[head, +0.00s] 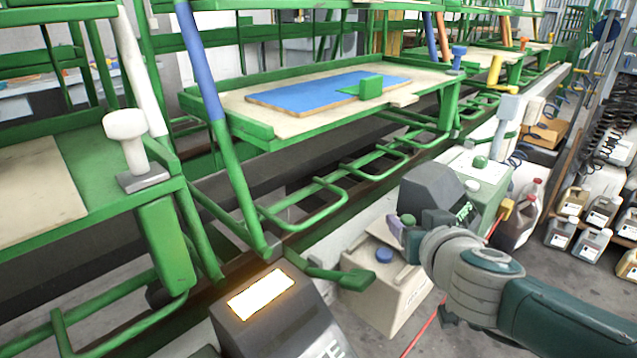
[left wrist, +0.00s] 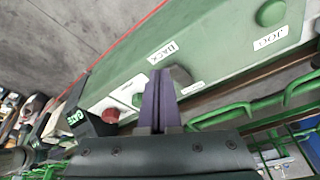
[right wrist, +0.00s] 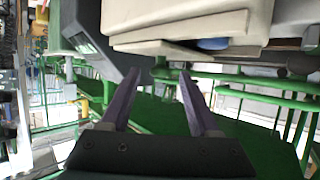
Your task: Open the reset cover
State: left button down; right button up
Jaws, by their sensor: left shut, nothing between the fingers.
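I cannot tell for sure which part is the reset cover. In the left wrist view a green control panel (left wrist: 222,60) carries BACK and JOG labels, a green button (left wrist: 271,13) and a red button (left wrist: 110,116). A small grey flap-like piece (left wrist: 182,76) stands on it beside the tips of my left gripper (left wrist: 160,73); whether they touch is unclear. My left gripper is shut and empty; the head view does not show it. My right gripper (head: 402,234) is in front of a dark grey box (head: 432,188). It is open and empty in the right wrist view (right wrist: 160,75).
A dark box with a lit panel (head: 262,294) is at the bottom. Green conveyor frames (head: 240,180) fill the left and back. Several jugs (head: 590,243) stand at right.

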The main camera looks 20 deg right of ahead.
pick_arm(q)
jog(key=shift+a+r, duration=0.1)
jog(key=shift+r, duration=0.15)
pick_arm(e)
jog(key=shift+s+a+r, duration=0.1)
jog(key=shift+s+r, duration=0.05)
jog(key=shift+s, duration=0.05)
pick_arm(q)
notch_tip(320, 180, up, 5)
jog(key=p, duration=0.5)
jog(key=shift+r+p, duration=0.2)
jog(key=shift+p, duration=0.2)
pick_arm(e)
jog(key=v, duration=0.9)
jog(key=shift+s, duration=0.2)
jog(key=shift+a, duration=0.1)
